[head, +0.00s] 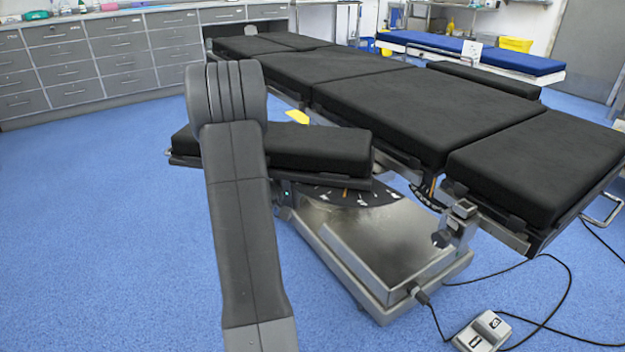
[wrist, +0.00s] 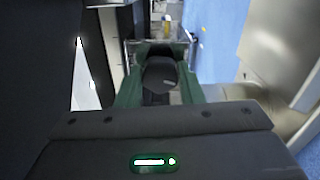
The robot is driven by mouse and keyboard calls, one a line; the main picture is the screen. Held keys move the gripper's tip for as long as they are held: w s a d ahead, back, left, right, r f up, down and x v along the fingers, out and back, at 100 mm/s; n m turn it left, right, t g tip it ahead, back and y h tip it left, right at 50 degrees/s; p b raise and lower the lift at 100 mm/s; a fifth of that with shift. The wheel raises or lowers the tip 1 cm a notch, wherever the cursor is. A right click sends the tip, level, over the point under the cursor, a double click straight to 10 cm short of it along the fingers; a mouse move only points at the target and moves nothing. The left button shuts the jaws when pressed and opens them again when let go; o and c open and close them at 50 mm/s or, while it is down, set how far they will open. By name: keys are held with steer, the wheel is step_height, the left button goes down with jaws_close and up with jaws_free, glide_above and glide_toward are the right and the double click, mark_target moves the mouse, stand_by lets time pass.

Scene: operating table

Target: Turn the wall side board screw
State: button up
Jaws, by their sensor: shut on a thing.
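In the wrist view my gripper (wrist: 160,78) has its dark green fingers on both sides of a black rounded screw knob (wrist: 161,72). The gripper is shut on this knob. The fingers hide the knob's sides and how it joins the metal behind. In the head view a black padded side board (head: 320,148) juts out from the near left side of the operating table (head: 410,100). My arm crosses in front of the board's left part, and most of my gripper and the screw are hidden below the board.
The table's metal base (head: 385,245) stands close to the right of my gripper. A foot pedal (head: 482,331) with black cables lies on the floor at the bottom right. Grey drawer cabinets (head: 110,55) line the back left. Blue floor (head: 90,230) is clear at the left.

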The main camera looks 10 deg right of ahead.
steer(key=o, duration=1)
steer(key=p+v, duration=0.3)
steer(key=v, duration=1.1)
steer(key=shift+d, duration=0.15)
steer(key=b+x, duration=0.3)
steer(key=x, duration=1)
steer(key=shift+w+d, duration=0.15)
steer(key=shift+d, duration=0.15)
